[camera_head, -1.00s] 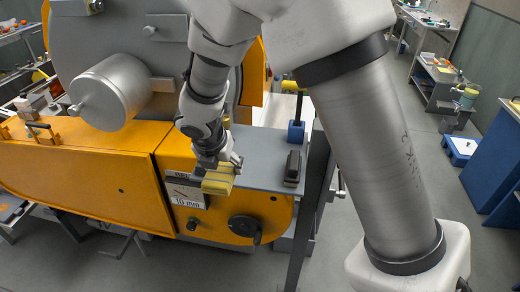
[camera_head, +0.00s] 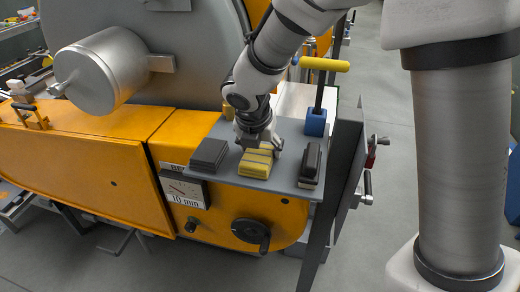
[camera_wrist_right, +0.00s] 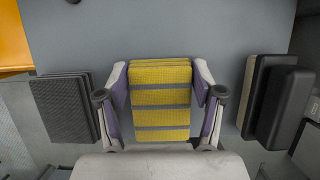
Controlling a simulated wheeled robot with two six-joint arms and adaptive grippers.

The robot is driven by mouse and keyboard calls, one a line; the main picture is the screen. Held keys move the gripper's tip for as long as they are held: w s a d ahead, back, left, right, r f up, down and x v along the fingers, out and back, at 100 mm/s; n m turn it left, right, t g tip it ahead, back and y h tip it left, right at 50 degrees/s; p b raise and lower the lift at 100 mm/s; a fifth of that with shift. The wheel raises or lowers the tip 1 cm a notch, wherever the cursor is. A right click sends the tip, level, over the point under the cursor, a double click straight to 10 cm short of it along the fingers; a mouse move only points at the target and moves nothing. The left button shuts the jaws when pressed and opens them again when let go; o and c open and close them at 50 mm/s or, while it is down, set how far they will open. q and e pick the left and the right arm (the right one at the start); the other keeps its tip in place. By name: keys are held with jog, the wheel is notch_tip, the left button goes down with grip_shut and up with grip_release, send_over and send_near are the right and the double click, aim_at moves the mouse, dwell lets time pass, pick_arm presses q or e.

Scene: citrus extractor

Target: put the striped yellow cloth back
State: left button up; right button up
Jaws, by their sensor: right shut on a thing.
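The striped yellow cloth (camera_head: 255,165) is a folded yellow block with grey stripes. It is at the grey shelf (camera_head: 232,130) on top of the orange machine, between a dark grey folded cloth and a black block. My right gripper (camera_head: 258,146) reaches down from above and is shut on it. In the right wrist view the cloth (camera_wrist_right: 160,100) sits between the two fingers of the gripper (camera_wrist_right: 160,105), which touch its sides. Whether its underside rests fully on the shelf is hard to tell. My left gripper is not in view.
The dark grey folded cloth (camera_head: 208,155) lies close on the left, and the black block (camera_head: 310,162) on the right. A blue holder with a yellow-handled tool (camera_head: 316,122) stands behind. A dial gauge (camera_head: 184,189) and a black handwheel (camera_head: 250,231) are on the machine's front.

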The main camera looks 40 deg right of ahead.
jog(key=shift+s+f, duration=0.15)
jog(key=o, duration=1.2)
jog(key=shift+w, duration=0.2)
